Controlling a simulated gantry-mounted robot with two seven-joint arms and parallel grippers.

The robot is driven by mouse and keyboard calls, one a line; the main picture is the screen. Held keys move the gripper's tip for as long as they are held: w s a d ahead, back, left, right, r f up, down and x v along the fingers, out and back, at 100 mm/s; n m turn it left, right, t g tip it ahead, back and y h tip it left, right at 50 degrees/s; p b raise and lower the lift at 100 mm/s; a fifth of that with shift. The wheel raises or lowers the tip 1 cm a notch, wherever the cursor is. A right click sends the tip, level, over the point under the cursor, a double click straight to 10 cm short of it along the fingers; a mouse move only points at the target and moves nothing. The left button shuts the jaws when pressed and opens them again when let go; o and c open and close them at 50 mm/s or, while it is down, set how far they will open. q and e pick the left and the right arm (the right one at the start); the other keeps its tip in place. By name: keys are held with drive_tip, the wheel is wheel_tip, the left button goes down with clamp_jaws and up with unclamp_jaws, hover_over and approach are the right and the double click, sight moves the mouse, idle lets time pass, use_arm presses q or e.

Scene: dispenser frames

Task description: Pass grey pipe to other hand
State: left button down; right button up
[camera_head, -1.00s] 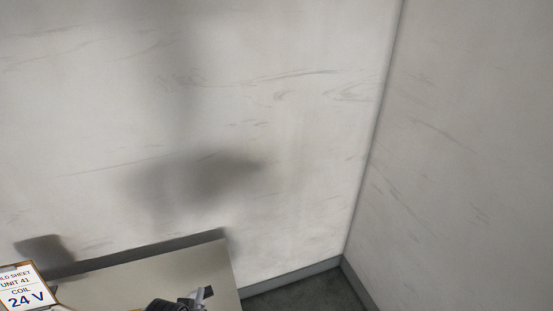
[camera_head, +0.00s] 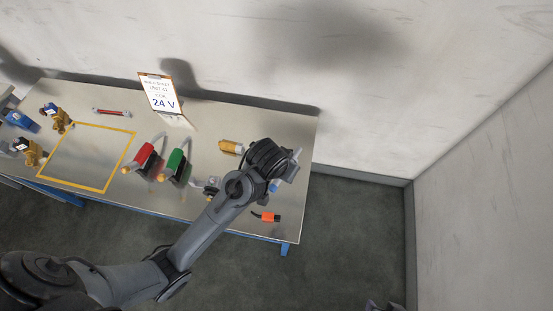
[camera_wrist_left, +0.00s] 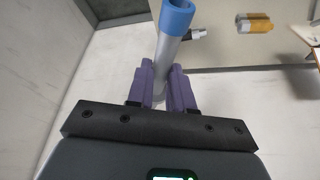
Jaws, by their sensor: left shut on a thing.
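The grey pipe (camera_wrist_left: 165,60) has a blue end (camera_wrist_left: 176,17) that points up and away in the left wrist view. My left gripper (camera_wrist_left: 161,80) is shut on it, with purple fingers on either side. In the head view my left arm reaches over the table's right end. There the gripper is mostly hidden behind the wrist, and a blue end of the pipe (camera_head: 275,186) shows beside it. At the bottom edge of the head view, a small dark purple part (camera_head: 375,305) looks like the tip of my right gripper; its jaws cannot be made out.
The table (camera_head: 215,125) holds green (camera_head: 175,164) and red (camera_head: 145,157) handled parts, a yellow cylinder (camera_head: 231,147), an orange part (camera_head: 266,217) and a "24 V" sheet (camera_head: 157,95). A yellow outline (camera_head: 88,124) lies left. Open floor and walls are at right.

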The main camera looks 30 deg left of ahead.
drive_tip(key=shift+w+r, duration=0.1)
drive_tip(key=shift+c, duration=0.8)
use_arm(q)
drive_tip(key=w+d+r+m, duration=0.1)
drive_tip(key=d+r, duration=0.5)
drive_tip(key=d, duration=0.5)
drive_tip(key=w+d+r+m, duration=0.1)
drive_tip(key=d+r, duration=0.5)
drive_tip(key=d, duration=0.5)
drive_tip(key=shift+w+r+h, duration=0.25)
drive_tip(key=shift+w+h, duration=0.05)
drive_tip(key=shift+w, duration=0.1)
use_arm(e)
drive_tip(key=w+a+r+n+t+y, duration=0.7)
drive_tip(key=w+a+r+n, duration=0.8)
drive_tip(key=n, duration=1.3)
drive_tip(key=shift+w+a+r+y, duration=0.4)
drive_tip(key=shift+w+a, duration=0.25)
drive_tip(key=shift+a, duration=0.3)
